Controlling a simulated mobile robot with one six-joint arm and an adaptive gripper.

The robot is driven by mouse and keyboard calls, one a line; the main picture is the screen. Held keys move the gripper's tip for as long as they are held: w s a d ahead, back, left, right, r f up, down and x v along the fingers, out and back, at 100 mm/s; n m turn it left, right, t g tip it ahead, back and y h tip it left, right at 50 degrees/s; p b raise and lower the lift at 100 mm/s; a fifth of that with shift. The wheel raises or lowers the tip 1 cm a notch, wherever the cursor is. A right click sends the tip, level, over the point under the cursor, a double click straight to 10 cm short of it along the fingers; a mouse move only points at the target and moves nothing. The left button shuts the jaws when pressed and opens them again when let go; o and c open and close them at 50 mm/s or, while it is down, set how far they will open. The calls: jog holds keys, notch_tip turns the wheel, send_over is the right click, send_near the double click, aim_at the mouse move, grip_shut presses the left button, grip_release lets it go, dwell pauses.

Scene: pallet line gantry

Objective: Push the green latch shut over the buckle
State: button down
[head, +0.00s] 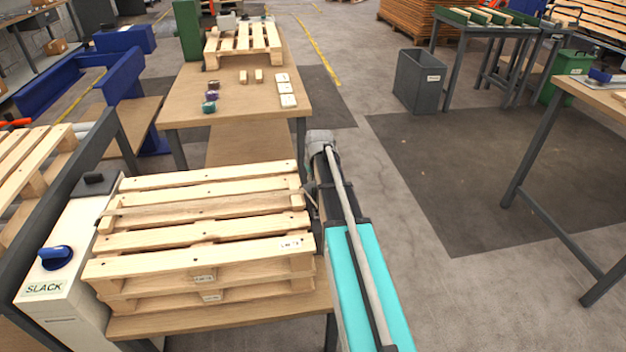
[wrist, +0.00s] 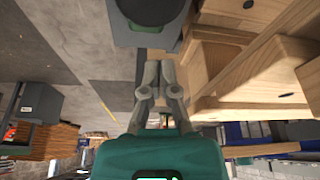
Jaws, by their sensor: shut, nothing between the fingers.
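In the wrist view, a dark grey block (wrist: 124,33), apparently the buckle, shows at the top edge, partly cut off. A green piece (wrist: 150,27), apparently the latch, lies on it below a dark round part. Whether it is open or shut cannot be told. My gripper (wrist: 159,61) has its fingers together and empty, pointing at the block; in the picture a small gap seems to separate them. In the head view, my arm lies along the right side of the pallet stack (head: 200,240) and hides the fingers; neither buckle nor latch can be made out there.
A box labelled SLACK (head: 62,285) with a blue knob (head: 56,257) stands left of the stack. A wooden table (head: 185,110) behind bears another pallet, white tiles and small coloured pieces. A grey bin (head: 420,82) stands back right; the floor right of my arm is clear.

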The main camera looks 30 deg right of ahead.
jog(key=p+v, duration=0.8)
jog(key=v, duration=0.1)
jog(key=shift+s+r, duration=0.25)
jog(key=shift+r, duration=0.05)
dwell(0.5)
jog(key=shift+n+g+y, duration=0.3)
jog(key=shift+g, duration=0.5)
jog(key=s+a, duration=0.2)
jog(key=a, duration=0.1)
jog(key=s+a, duration=0.3)
jog(key=a, duration=0.1)
jog(key=s+a, duration=0.3)
jog(key=a, duration=0.1)
jog(key=shift+a+f, duration=0.2)
jog(key=shift+f, duration=0.15)
jog(key=s+a, duration=0.3)
jog(key=s+a+g, duration=0.1)
jog(key=s+a, duration=0.2)
jog(key=s, duration=0.1)
jog(key=s+a+g, duration=0.1)
jog(key=s+a, duration=0.3)
jog(key=shift+s+f, duration=0.1)
jog(key=shift+f, duration=0.05)
jog(key=shift+s+a+r+p, duration=0.25)
jog(key=shift+s+r+p, duration=0.05)
jog(key=shift+s+p, duration=0.1)
notch_tip(320, 180, up, 14)
jog(key=p, duration=1.4)
jog(key=shift+w, duration=0.15)
